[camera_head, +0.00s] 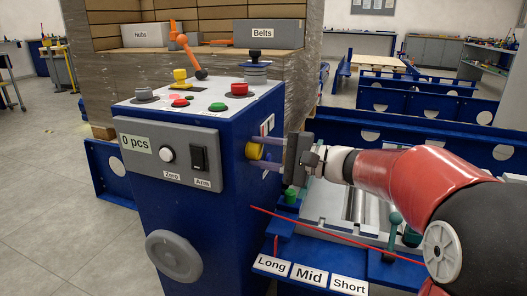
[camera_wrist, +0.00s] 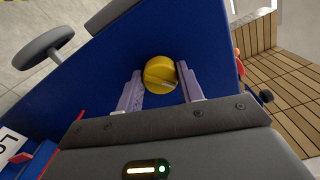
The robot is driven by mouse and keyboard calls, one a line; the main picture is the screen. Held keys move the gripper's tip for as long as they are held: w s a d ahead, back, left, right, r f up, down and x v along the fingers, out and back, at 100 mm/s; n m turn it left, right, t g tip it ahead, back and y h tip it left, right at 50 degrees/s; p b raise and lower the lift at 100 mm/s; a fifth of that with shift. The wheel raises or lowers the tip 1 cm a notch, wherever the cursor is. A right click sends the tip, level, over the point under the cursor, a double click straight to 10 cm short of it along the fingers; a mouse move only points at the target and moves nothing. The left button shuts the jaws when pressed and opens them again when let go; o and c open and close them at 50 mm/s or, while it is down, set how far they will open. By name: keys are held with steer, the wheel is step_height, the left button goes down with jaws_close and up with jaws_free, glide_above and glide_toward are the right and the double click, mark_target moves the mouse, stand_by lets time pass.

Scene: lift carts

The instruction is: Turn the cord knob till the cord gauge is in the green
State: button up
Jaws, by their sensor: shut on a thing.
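The yellow knob (camera_head: 254,151) is on the right side face of the blue console (camera_head: 235,215). In the wrist view the knob (camera_wrist: 160,74) shows its round face with a pale pointer mark toward the lower right. My gripper (camera_head: 262,152) reaches in from the right, with its two fingers on either side of the knob. In the wrist view my gripper (camera_wrist: 160,80) is shut on the knob. A small white panel with red on it (camera_head: 267,125) is above the knob, seen edge-on. I cannot tell whether it is the cord gauge or read it.
A red cord or rod (camera_head: 335,234) runs above the ledge with Long, Mid and Short labels (camera_head: 308,276). Green-topped levers (camera_head: 394,222) stand to the right. The console top carries several buttons and an orange lever (camera_head: 188,55). The grey floor at left is clear.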

steer(key=shift+f, duration=0.1)
steer(key=o, duration=1)
steer(key=v, duration=0.8)
